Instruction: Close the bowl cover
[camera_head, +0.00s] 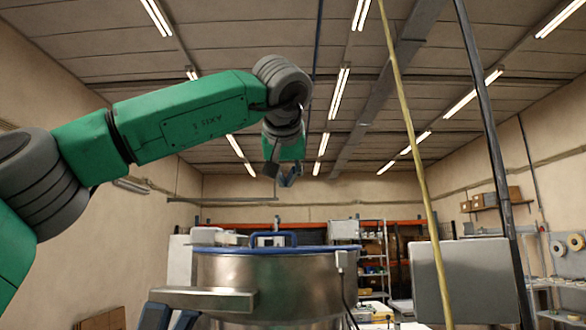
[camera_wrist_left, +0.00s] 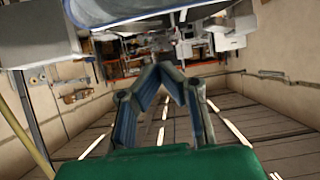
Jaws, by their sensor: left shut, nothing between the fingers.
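A large steel bowl (camera_head: 285,285) with a blue rim stands in the lower middle of the head view. A blue handle (camera_head: 275,235) sticks up above the rim. The rim is seen nearly edge-on, so I cannot tell how the cover sits. My left gripper (camera_head: 287,180) hangs above the bowl, clear of the rim and handle. It is shut and empty, and its fingertips also show together in the left wrist view (camera_wrist_left: 160,72). The blue-edged bowl or cover (camera_wrist_left: 135,14) is at the top of that view. My right gripper is not in view.
A steel bracket (camera_head: 205,298) juts from the bowl's left side, with blue parts below it. Shelves (camera_head: 375,255) stand behind. The air around the left gripper is free.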

